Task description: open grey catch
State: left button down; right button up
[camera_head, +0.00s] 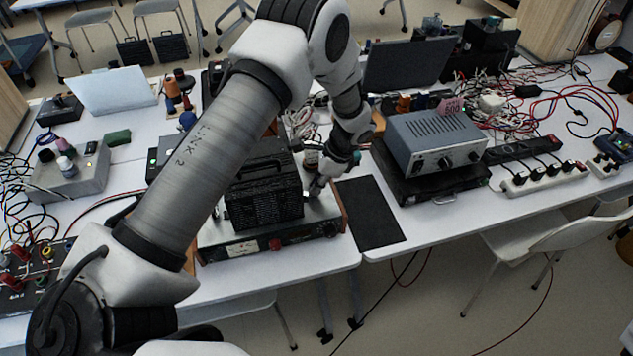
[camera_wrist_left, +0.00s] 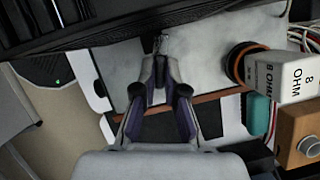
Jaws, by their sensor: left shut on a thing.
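My left gripper (camera_head: 315,188) reaches down at the right side of a black ribbed box (camera_head: 262,200) with a top handle. In the left wrist view the gripper's two dark-padded fingers (camera_wrist_left: 161,92) close around a small grey metal piece, which looks like the grey catch (camera_wrist_left: 160,46), at the edge of the black box (camera_wrist_left: 110,22). The fingers and the small size hide most of the catch. I cannot tell whether the catch is open. The box stands on a silver-topped unit (camera_head: 225,252) with knobs and a meter. My right gripper is not in view.
A white block marked 8 OHM (camera_wrist_left: 288,75) and an orange-brown box (camera_wrist_left: 301,134) stand right of the gripper in the wrist view. A grey instrument (camera_head: 432,140) is to the right, past a dark mat (camera_head: 370,213). Cables clutter the table's back.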

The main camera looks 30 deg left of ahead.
pick_arm(q)
jog(key=m, duration=0.2)
jog(key=m+t, duration=0.1)
jog(key=shift+s+f+m+y, duration=0.15)
jog(key=shift+s+m+y, duration=0.15)
jog(key=shift+m, duration=0.1)
jog(key=m+t, duration=0.1)
jog(key=m, duration=0.1)
jog(key=shift+f+m+b, duration=0.15)
jog(key=shift+m+b, duration=0.15)
jog(key=shift+b, duration=0.1)
jog(key=m+t+b, duration=0.1)
jog(key=m+b, duration=0.1)
jog(key=shift+f+m, duration=0.1)
jog(key=shift+m, duration=0.3)
jog(key=shift+s+m+t+b, duration=0.1)
jog(key=shift+m+t+b, duration=0.5)
jog(key=shift+m+b, duration=0.6)
jog(key=shift+r+m+t+b, duration=0.2)
jog(key=shift+m+t+b, duration=0.2)
jog(key=shift+m+b, duration=0.75)
jog(key=c, duration=1.2)
grip_release()
jog(key=shift+r+h, duration=0.1)
jog(key=shift+h, duration=0.3)
jog(key=shift+c, duration=0.2)
jog(key=shift+r, duration=0.1)
